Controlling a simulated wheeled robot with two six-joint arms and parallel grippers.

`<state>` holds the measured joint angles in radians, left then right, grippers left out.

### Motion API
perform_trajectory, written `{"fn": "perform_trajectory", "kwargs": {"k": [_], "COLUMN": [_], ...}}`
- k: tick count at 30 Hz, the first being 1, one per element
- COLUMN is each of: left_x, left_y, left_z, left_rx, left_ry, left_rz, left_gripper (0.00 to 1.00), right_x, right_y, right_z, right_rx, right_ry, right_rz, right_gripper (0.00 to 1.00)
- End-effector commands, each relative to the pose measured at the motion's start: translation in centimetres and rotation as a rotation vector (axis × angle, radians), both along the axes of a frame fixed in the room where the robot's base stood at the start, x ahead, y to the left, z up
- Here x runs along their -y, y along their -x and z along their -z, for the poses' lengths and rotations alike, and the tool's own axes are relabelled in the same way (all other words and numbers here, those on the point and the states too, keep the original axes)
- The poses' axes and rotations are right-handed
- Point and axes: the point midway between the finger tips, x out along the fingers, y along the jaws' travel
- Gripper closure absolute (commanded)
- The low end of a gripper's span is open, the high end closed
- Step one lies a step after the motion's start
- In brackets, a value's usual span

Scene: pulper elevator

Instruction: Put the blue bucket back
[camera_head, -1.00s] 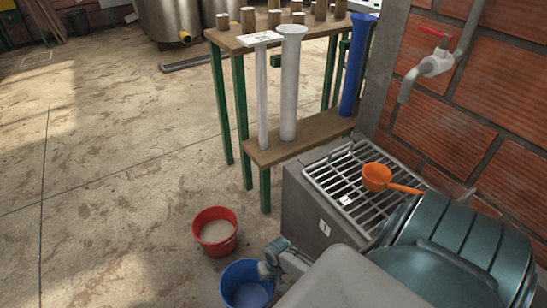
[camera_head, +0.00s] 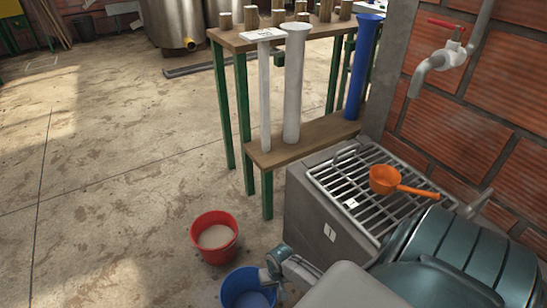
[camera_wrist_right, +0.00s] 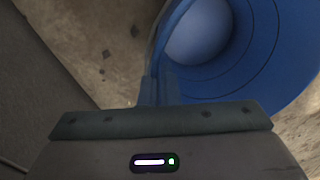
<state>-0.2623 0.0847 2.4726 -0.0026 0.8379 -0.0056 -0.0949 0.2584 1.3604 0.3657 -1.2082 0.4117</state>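The blue bucket (camera_head: 236,288) is at the bottom centre of the head view, just in front of the red bucket, its lower part cut off by the frame edge. My right gripper (camera_head: 267,274) is at its right rim. In the right wrist view the blue bucket (camera_wrist_right: 270,60) fills the upper right, with a paler blue round area inside. There my right gripper's fingers (camera_wrist_right: 160,90) are close together with the bucket's edge between them, so it looks shut on the rim. I cannot tell whether the bucket touches the floor. My left gripper is not in view.
A red bucket (camera_head: 214,241) with pale contents stands on the floor. A grey block with a metal grate (camera_head: 345,180) holds an orange ladle (camera_head: 384,180), below a tap (camera_head: 440,58). A wooden table with green legs (camera_head: 222,105) stands behind. The floor at left is clear.

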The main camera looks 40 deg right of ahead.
Motion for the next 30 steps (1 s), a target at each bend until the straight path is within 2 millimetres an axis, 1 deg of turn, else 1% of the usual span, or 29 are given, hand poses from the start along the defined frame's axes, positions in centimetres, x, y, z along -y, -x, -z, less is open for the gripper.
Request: {"fn": "perform_trajectory", "kwargs": {"k": [6,9,10,17,20,23,26,27,30], "left_x": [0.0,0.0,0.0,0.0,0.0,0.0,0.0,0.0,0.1], "left_y": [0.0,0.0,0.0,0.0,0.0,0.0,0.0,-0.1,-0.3], "left_z": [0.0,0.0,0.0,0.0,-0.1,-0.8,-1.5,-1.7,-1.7], "left_rx": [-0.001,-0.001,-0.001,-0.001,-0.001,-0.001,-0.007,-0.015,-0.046], "left_ry": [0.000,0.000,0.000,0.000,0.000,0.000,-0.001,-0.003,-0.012], "left_rz": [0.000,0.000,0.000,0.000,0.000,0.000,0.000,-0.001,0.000], "left_gripper": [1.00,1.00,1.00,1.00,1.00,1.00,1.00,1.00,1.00], "right_x": [0.0,0.0,0.0,0.0,0.0,0.1,0.3,0.4,0.6], "right_y": [0.0,0.0,0.0,0.0,0.0,0.1,0.2,0.2,0.4], "right_z": [0.2,0.2,0.2,0.2,-0.1,-1.5,-3.5,-4.5,-6.8], "right_rx": [0.000,0.000,0.000,0.000,0.001,0.002,0.002,0.002,0.002], "right_ry": [0.000,0.000,0.000,0.000,0.001,0.001,0.002,0.003,0.001], "right_rz": [0.000,0.000,0.000,0.000,-0.001,-0.001,-0.003,-0.003,-0.002], "right_gripper": [1.00,0.78,0.76,0.76,0.76,0.76,0.76,0.76,0.76]}}
